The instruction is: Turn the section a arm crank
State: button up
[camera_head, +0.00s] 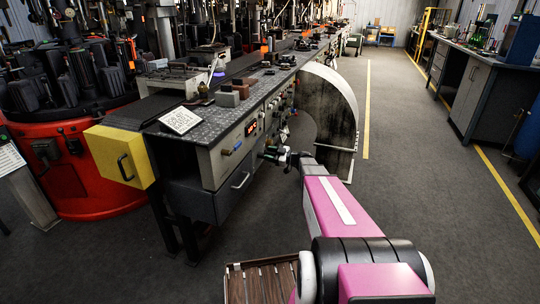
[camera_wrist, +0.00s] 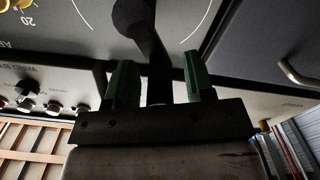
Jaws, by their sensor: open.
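In the wrist view a black crank (camera_wrist: 138,18) with a rounded upper end stands in front of a dark panel. Its shaft runs down between the two green fingers of my gripper (camera_wrist: 160,74). The fingers are open, one on each side of the shaft, with a visible gap at both sides. The lower end of the shaft is hidden behind my gripper's body. In the head view my gripper (camera_head: 272,155) is at the front of the long machine bench, and the crank there is too small to make out.
The panel (camera_wrist: 95,18) bears a white arc, upside-down lettering and brass parts. A row of knobs (camera_wrist: 52,107) and a metal handle (camera_wrist: 297,72) are nearby. The bench (camera_head: 200,135) has a yellow box (camera_head: 115,155) at its end. A curved metal guard (camera_head: 335,95) stands behind my gripper. The right aisle is clear.

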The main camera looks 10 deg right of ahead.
jog(key=v, duration=1)
jog(key=shift+s+d, duration=0.25)
jog(key=shift+d, duration=0.05)
jog(key=s+a+f+m+g+h, duration=0.5)
jog(key=s+a+m+g+h, duration=0.15)
jog(key=s+a, duration=0.6)
jog(key=s+d+m+g+h, duration=0.2)
jog(key=s+m+h, duration=0.7)
jog(key=s, duration=0.4)
jog(key=shift+d+m, duration=0.2)
jog(key=shift+m, duration=0.15)
jog(key=shift+f+g, duration=0.15)
jog(key=shift+g, duration=0.1)
